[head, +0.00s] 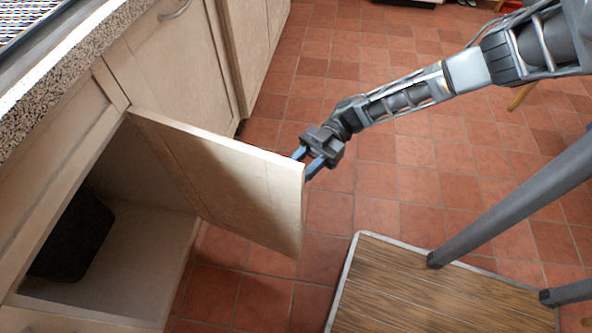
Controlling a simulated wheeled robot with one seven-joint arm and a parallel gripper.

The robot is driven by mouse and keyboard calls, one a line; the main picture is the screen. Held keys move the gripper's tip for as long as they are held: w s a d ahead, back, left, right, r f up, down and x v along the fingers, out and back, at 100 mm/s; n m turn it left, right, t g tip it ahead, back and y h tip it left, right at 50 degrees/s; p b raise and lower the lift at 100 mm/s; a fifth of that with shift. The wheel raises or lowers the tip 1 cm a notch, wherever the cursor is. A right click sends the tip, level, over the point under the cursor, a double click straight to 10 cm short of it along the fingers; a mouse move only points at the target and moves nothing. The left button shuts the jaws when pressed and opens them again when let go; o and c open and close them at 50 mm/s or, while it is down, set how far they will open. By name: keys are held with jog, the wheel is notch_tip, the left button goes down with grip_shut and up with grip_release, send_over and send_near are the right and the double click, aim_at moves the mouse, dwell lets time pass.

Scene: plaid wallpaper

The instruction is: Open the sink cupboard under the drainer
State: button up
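The sink cupboard door (225,180) is swung wide, hinged on its far side, and stands out into the room. The cupboard's inside (130,215) shows, with a dark bin-like object (73,240) standing in it. My gripper (306,167) is at the door's outer free edge, near its top corner. Its blue fingers point at the door, with one finger partly behind the edge. The fingers look spread apart, with nothing seen between them. Whether they touch the door is hard to tell. The door's front face and its handle are hidden.
A speckled worktop (62,88) runs above the cupboards at left. Another closed cupboard (178,62) with a metal handle stands beyond the open door. The red tiled floor (400,175) between is clear.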

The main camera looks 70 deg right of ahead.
jog(key=v, duration=0.6)
jog(key=shift+d+b, duration=0.3)
jog(key=shift+d, duration=0.05)
jog(key=shift+s, duration=0.1)
